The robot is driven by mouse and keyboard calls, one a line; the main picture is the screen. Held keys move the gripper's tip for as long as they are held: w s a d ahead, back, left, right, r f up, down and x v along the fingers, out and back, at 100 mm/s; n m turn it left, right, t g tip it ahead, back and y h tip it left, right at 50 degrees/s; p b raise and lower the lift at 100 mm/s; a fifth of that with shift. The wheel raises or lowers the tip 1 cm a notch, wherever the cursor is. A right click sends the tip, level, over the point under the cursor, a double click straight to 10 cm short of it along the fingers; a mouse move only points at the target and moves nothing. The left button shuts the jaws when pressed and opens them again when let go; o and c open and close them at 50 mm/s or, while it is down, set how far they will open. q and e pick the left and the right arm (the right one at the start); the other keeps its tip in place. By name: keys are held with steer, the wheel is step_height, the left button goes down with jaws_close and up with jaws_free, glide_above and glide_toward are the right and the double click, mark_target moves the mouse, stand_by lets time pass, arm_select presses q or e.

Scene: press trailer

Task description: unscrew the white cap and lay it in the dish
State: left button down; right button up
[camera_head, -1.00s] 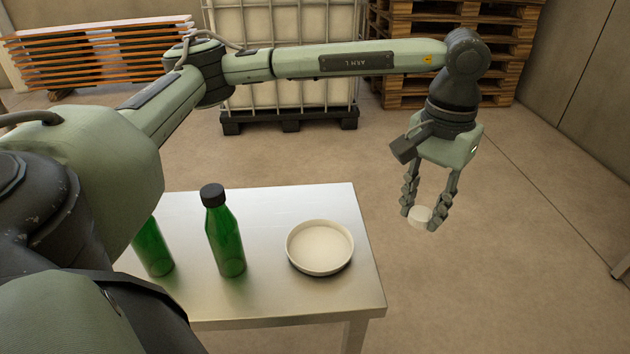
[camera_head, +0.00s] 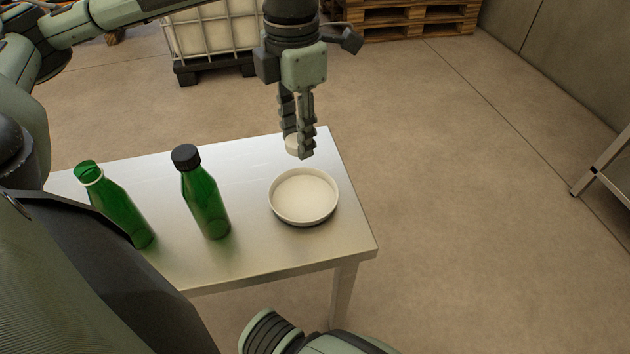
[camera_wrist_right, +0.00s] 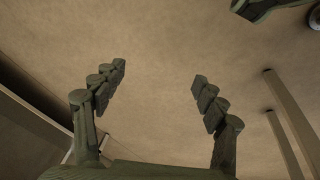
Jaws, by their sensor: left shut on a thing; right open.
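In the head view my left gripper (camera_head: 299,142) is shut on the white cap (camera_head: 291,144). It holds the cap in the air near the dish, on its far side in the picture. The round cream dish (camera_head: 304,221) stands on the metal table's right part, and its inside looks empty. A green bottle (camera_head: 122,212) at the left has an open neck without a cap. A second green bottle (camera_head: 205,203) wears a black cap (camera_head: 185,157). Both bottles stand upright. My right gripper (camera_wrist_right: 158,92) is open and empty over bare floor in the right wrist view.
The metal table (camera_head: 262,260) is clear between the black-capped bottle and the dish. A caged white tank (camera_head: 215,35) and stacked pallets (camera_head: 410,18) stand behind on the floor. A metal frame (camera_head: 605,165) is at the far right.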

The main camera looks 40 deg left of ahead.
arm_select(q)
steer(key=s+a+n, duration=0.4)
steer(key=s+n, duration=0.1)
steer(key=n, duration=1.1)
steer(key=n+b, duration=0.2)
steer(key=n, duration=0.2)
glide_above(315, 197)
step_height(315, 197, down, 12)
steer(key=shift+r, duration=0.2)
step_height(315, 197, down, 4)
steer(key=shift+r, duration=0.15)
arm_select(e)
step_height(315, 197, up, 4)
steer(key=shift+d, duration=0.1)
arm_select(q)
steer(key=shift+f, duration=0.3)
steer(key=c, duration=1.5)
jaws_free()
steer(key=shift+c, duration=0.2)
steer(key=shift+o, duration=0.7)
arm_select(e)
steer(key=shift+w+r, duration=0.15)
steer(key=shift+r, duration=0.35)
